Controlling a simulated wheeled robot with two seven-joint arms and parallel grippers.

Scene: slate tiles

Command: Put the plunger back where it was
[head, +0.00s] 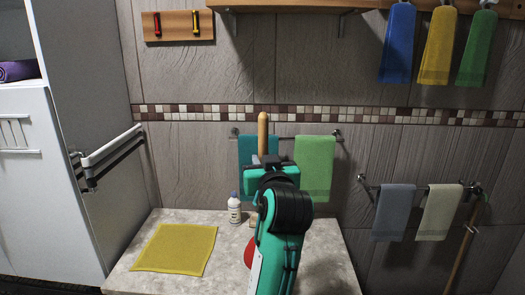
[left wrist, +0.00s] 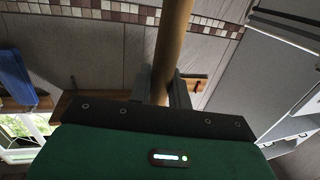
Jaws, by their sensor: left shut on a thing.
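The plunger's wooden handle (head: 262,132) stands upright, its top rising above my left gripper (head: 265,161). Part of its red cup (head: 248,254) shows low down, left of my arm; the rest is hidden behind the arm. I cannot tell whether the cup touches the counter. In the left wrist view, the two dark fingers of the left gripper (left wrist: 160,88) are shut on the wooden handle (left wrist: 173,42). My right gripper is not in view.
A stone counter (head: 320,262) carries a yellow cloth (head: 176,248) at left and a white bottle (head: 234,209) near the back. Teal (head: 250,150) and green (head: 314,168) towels hang on the wall behind. A white cabinet (head: 42,190) stands left; a wooden shelf (head: 330,4) is above.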

